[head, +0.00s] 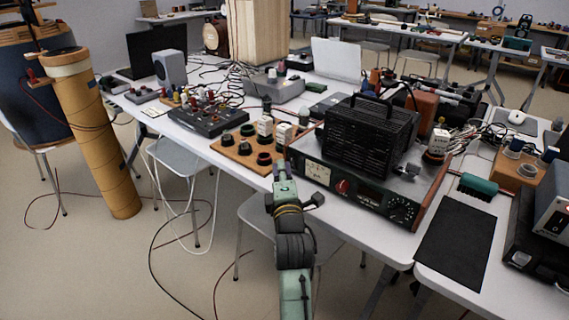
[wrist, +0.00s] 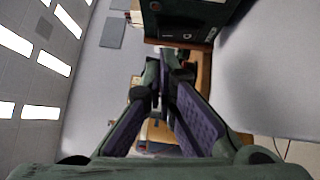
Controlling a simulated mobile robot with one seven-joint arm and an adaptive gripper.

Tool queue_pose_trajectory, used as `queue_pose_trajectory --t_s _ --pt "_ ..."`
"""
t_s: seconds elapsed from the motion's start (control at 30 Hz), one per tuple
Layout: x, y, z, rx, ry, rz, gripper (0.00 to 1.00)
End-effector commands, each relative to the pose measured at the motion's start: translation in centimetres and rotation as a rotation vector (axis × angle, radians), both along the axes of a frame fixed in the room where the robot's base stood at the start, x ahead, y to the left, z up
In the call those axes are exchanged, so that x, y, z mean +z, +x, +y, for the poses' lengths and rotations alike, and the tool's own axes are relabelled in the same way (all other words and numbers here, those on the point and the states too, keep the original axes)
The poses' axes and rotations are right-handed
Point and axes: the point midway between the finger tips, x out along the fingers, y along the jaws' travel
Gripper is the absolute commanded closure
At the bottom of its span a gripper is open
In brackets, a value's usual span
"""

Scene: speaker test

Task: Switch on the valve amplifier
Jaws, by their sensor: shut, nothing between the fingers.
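The valve amplifier (head: 318,172) stands on the white table in the head view. It has a black slatted cage on top and a dark front panel with a pale meter, a red knob (head: 343,187) and a round black dial (head: 402,209) at the right. My gripper (head: 281,168) is just left of its front left corner, near the table's front edge. In the wrist view my gripper (wrist: 168,55) is shut and empty, its purple-padded fingers meeting at the tips. A dark panel, probably the amplifier (wrist: 185,22), shows beyond the tips at the top. I cannot tell whether the fingertips touch anything.
A wooden board (head: 240,158) with dark knobs lies left of my gripper. A black mixer-like box (head: 207,118) is further left. A tall cardboard tube (head: 95,140) stands on the floor.

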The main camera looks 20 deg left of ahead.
Motion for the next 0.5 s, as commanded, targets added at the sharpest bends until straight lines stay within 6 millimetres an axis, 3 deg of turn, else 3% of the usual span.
queue_pose_trajectory --t_s 0.13,0.5 --pt "0.12 0.88 -0.39 -0.001 0.001 0.001 1.0" --pt "0.16 1.02 -0.45 -0.001 0.0 0.002 1.0"
